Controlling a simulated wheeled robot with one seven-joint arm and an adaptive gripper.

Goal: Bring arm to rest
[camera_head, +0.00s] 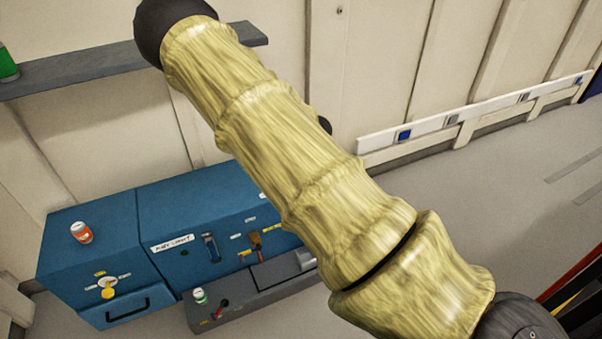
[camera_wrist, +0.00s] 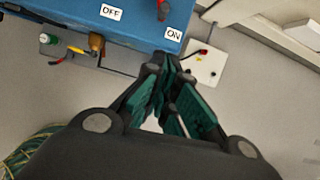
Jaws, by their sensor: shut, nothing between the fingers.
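My arm (camera_head: 285,150), in a yellowish wrinkled cover, crosses the head view from the top left to the bottom right. My gripper is not visible in the head view. In the wrist view my gripper (camera_wrist: 172,62) shows dark fingers with green inner pads. Its tips meet and hold nothing. The tips appear just below the front edge of a blue cabinet (camera_wrist: 75,12) with OFF and ON labels. I cannot tell whether they touch it.
A grey shelf (camera_head: 95,75) hangs above.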

